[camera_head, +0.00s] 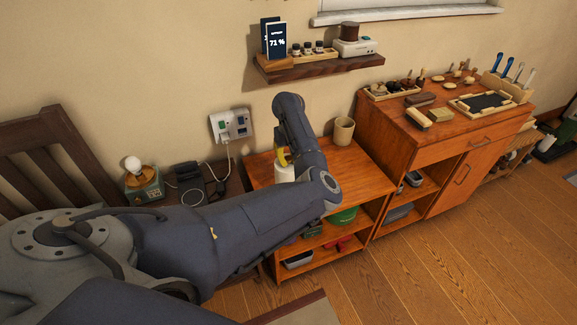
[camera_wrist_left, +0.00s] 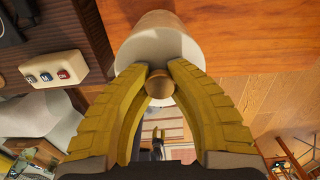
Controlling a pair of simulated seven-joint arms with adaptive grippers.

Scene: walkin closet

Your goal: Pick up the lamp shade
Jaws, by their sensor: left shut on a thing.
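The white lamp shade (camera_head: 285,171) is on the left part of the low wooden cabinet top in the head view, partly hidden by my left arm. In the left wrist view the pale shade (camera_wrist_left: 160,44) is at the fingertips, with a round brownish knob (camera_wrist_left: 160,88) between the yellow fingers. My left gripper (camera_wrist_left: 160,70) is shut on the shade. In the head view only a bit of its yellow finger (camera_head: 282,156) shows. I cannot tell whether the shade touches the cabinet top. The lamp base (camera_head: 145,185) with a bare white bulb stands at the left. My right gripper is not in view.
A beige cup (camera_head: 343,130) stands at the back of the low cabinet (camera_head: 350,175). A taller cabinet (camera_head: 440,128) with tools adjoins on the right. A wall shelf (camera_head: 320,66) hangs above. A wall outlet (camera_head: 231,125) with cables is behind my arm.

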